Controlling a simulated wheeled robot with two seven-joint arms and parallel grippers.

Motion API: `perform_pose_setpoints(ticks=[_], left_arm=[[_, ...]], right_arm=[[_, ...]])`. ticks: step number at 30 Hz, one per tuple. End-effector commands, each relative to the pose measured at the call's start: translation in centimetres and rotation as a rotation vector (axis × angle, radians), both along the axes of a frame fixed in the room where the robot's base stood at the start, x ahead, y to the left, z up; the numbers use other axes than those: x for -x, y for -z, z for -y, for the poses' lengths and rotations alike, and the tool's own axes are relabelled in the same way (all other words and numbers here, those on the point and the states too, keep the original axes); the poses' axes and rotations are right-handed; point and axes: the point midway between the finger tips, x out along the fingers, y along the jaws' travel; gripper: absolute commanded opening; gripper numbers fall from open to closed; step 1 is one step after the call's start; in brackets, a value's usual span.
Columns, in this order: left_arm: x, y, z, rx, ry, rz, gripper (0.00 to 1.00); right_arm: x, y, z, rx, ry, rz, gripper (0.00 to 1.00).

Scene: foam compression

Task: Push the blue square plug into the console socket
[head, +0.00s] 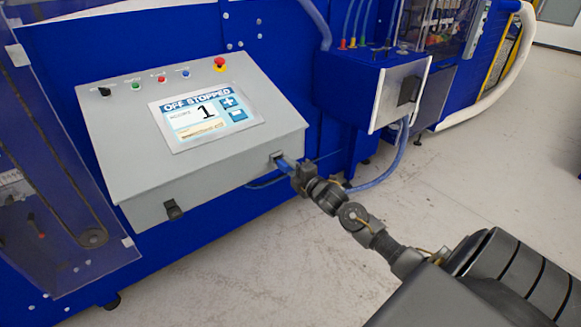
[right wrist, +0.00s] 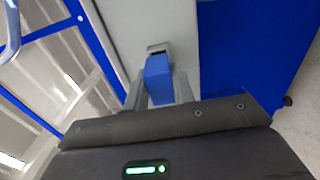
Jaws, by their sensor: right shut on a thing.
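The blue square plug (right wrist: 158,80) is held between the two fingers of my right gripper (right wrist: 162,92) in the right wrist view. My right gripper is shut on it. The console socket (right wrist: 158,48) is a small opening in the grey console's side, right at the plug's far end. I cannot tell how deep the plug's tip sits in it. In the head view my right gripper (head: 297,176) is at the console's lower right edge, with the plug (head: 285,163) at the socket (head: 277,156). My left gripper is not in view.
The grey console (head: 230,170) has a screen (head: 207,118) reading "OFF STOPPED", several buttons and a red knob (head: 219,64) on top. A blue cabinet with a grey box (head: 400,95) stands to the right, with a blue hose (head: 385,172) below. The floor (head: 480,170) at right is clear.

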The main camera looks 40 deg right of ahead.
Motion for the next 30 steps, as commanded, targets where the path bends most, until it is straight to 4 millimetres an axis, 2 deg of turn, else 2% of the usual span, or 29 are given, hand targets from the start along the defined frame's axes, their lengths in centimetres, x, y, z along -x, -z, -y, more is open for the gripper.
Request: perform_pose_setpoints(ticks=[30], left_arm=[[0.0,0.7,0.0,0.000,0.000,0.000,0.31]], right_arm=[[-1.6,0.0,0.0,0.000,-0.001,0.000,0.00]])
